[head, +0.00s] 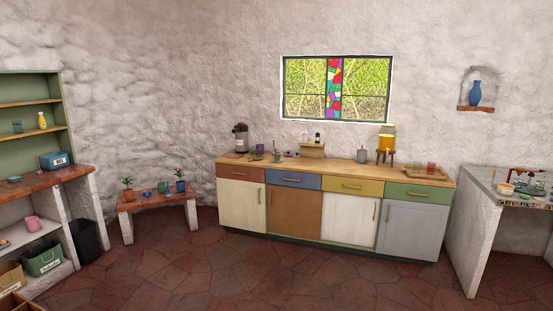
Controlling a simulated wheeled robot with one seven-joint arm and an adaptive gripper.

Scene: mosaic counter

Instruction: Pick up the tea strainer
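I cannot make out a tea strainer for certain; the small items are too small to tell apart. Several small items, among them a dark cup-like one (277,157), stand on the left part of the long wooden counter top (330,169). More small items, including a pale bowl (506,188), lie on the mosaic-edged counter (485,185) at the right edge. My gripper is not in view.
A drink dispenser (386,138), a grey canister (361,156) and a tray (412,174) stand on the long counter. A low bench (155,203) with potted plants, shelves (28,104) and a black bin (89,240) are left. The stone floor (260,275) is open in front.

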